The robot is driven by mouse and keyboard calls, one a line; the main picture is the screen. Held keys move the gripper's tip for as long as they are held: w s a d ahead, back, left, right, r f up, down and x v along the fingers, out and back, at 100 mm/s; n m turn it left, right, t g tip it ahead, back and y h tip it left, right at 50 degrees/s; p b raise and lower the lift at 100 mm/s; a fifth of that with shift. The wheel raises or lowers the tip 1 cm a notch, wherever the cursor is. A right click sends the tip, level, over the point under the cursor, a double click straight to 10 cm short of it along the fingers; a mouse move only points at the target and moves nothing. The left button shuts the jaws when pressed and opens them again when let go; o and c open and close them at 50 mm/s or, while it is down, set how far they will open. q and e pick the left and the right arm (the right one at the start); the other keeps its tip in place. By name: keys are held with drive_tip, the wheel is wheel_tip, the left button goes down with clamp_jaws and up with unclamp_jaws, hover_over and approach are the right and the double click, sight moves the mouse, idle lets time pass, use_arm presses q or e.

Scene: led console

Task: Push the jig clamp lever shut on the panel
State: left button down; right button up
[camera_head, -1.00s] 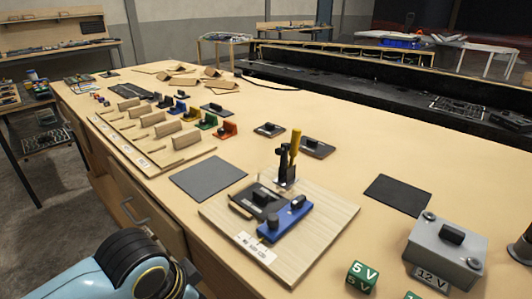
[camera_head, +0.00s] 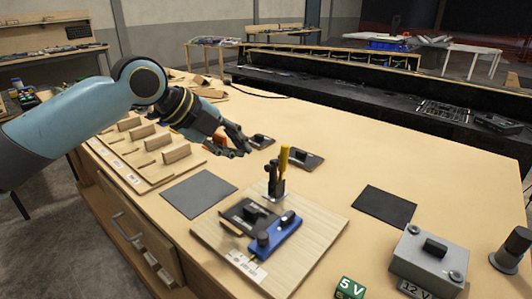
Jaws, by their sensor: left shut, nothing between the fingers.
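The clamp lever (camera_head: 284,158) has a yellow handle and stands upright. Its black clamp body (camera_head: 273,182) is at the back of a light wooden jig board (camera_head: 318,222). On the board sit a dark part (camera_head: 243,212) and a blue block (camera_head: 276,238) with black knobs. My left gripper (camera_head: 243,147) is shut and empty. In the picture it is to the left of the lever and slightly above it, with a gap between them. My right gripper is not in view.
A grey mat (camera_head: 198,193) lies left of the jig and a black mat (camera_head: 384,205) lies right of it. A grey box (camera_head: 430,262) and a green 5 V cube (camera_head: 349,288) are at front right. Small dark plates (camera_head: 306,160) lie behind the lever.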

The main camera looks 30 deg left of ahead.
sight(282, 164)
use_arm(q)
drive_tip(key=w+d+f+m+p, duration=0.1)
drive_tip(key=w+d+f, duration=0.1)
drive_tip(key=w+f, duration=0.3)
drive_tip(key=w, duration=0.3)
drive_tip(key=shift+p, duration=0.35)
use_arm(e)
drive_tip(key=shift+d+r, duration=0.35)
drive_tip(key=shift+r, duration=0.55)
